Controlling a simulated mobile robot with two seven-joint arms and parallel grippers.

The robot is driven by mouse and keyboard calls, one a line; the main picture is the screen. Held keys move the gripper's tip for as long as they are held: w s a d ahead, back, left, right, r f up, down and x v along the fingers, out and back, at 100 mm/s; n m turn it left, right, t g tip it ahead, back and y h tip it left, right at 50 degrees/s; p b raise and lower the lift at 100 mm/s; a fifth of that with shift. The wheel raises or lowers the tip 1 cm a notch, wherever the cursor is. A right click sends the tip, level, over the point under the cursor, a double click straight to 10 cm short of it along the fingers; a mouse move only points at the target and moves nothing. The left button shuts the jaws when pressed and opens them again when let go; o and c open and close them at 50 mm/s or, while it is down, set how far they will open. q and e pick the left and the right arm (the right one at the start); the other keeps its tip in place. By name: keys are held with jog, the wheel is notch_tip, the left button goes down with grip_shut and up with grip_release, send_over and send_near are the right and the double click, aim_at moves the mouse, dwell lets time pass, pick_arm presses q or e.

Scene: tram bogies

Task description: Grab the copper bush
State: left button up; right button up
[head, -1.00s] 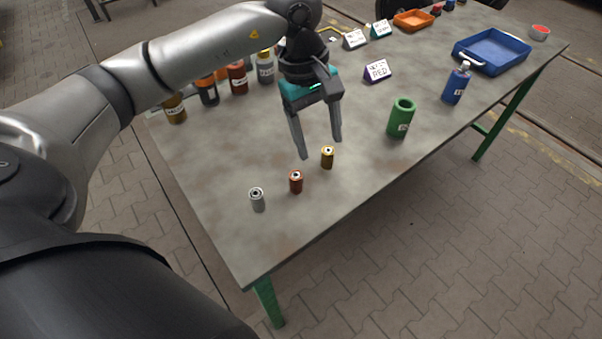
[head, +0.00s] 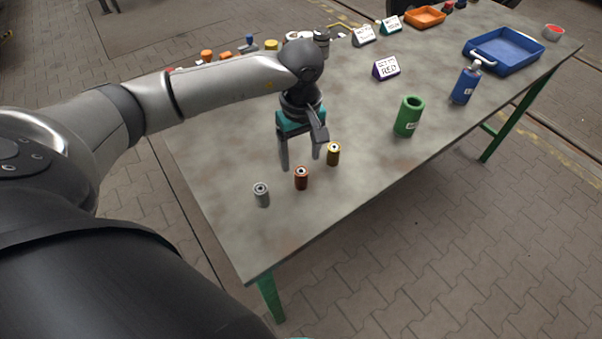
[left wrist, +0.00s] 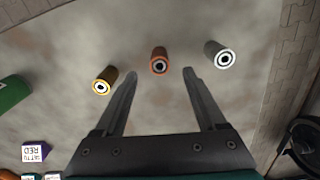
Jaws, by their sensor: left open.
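The copper bush (head: 301,178) is a small reddish-brown cylinder with a hole in its top, upright on the table between a grey bush (head: 261,195) and a yellow brass-coloured bush (head: 333,154). My left gripper (head: 301,163) is open and empty, close to the copper bush. In the left wrist view the copper bush (left wrist: 159,61) lies ahead of and between the two open fingers (left wrist: 160,78), with the brass bush (left wrist: 105,80) to the left and the grey bush (left wrist: 219,54) to the right. My right gripper is not in view.
The grey table (head: 350,200) is clear in front of the bushes up to its near edge. A green cup (head: 409,116), a blue bottle (head: 466,83), a blue tray (head: 503,52) and a "RED" sign (head: 386,68) stand farther right. Several bottles are partly hidden behind my left arm.

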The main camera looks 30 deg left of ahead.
aim_at(301, 171)
pick_arm(q)
notch_tip(301, 171, down, 4)
jog(key=shift+f, duration=0.15)
jog(key=shift+c, duration=0.4)
grip_shut()
